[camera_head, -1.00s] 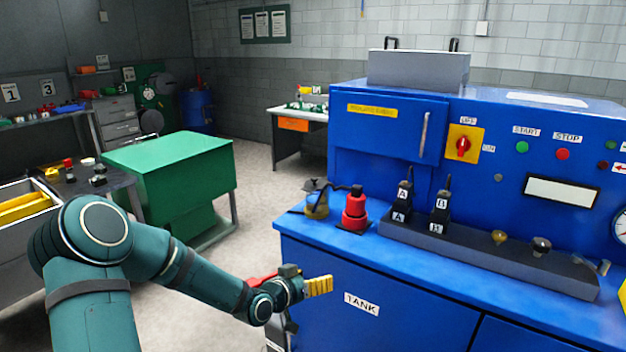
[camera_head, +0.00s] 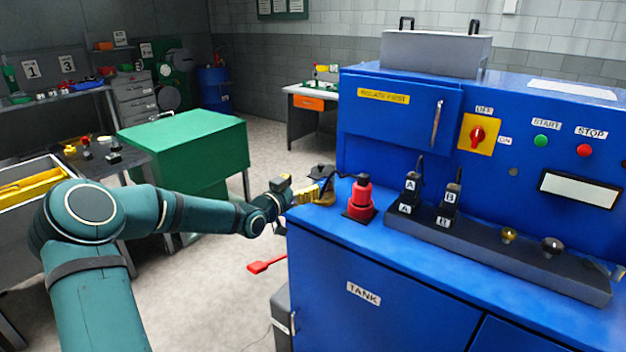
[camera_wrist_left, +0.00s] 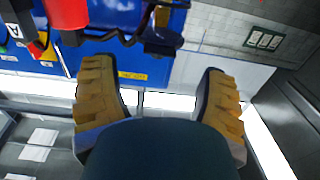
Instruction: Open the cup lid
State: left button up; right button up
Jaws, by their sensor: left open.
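The small brass cup (camera_head: 327,197) stands at the left end of the blue machine's top. Its dark lid (camera_head: 321,171) is on top of it. My left gripper (camera_head: 312,192), with yellow fingers, is level with the cup at its left side and partly hides it. In the left wrist view the open fingers (camera_wrist_left: 157,72) are spread with nothing between them. The dark lid (camera_wrist_left: 162,42) and part of the brass cup (camera_wrist_left: 162,16) lie beyond the fingertips at the top of that picture. I cannot tell whether a finger touches the cup. My right gripper is not in view.
A red bottle-like piece (camera_head: 361,198) stands just right of the cup. Black holders marked A and B (camera_head: 410,190) stand on a dark rail (camera_head: 480,245). A green cabinet (camera_head: 185,145) stands behind my left arm.

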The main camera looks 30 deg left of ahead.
aim_at(312, 178)
pick_arm(q)
jog(key=shift+w+d, duration=0.15)
jog(key=shift+w, duration=1.25)
jog(key=shift+w+d, duration=0.1)
jog(key=shift+w, duration=1.25)
jog(key=shift+c, duration=0.2)
grip_shut()
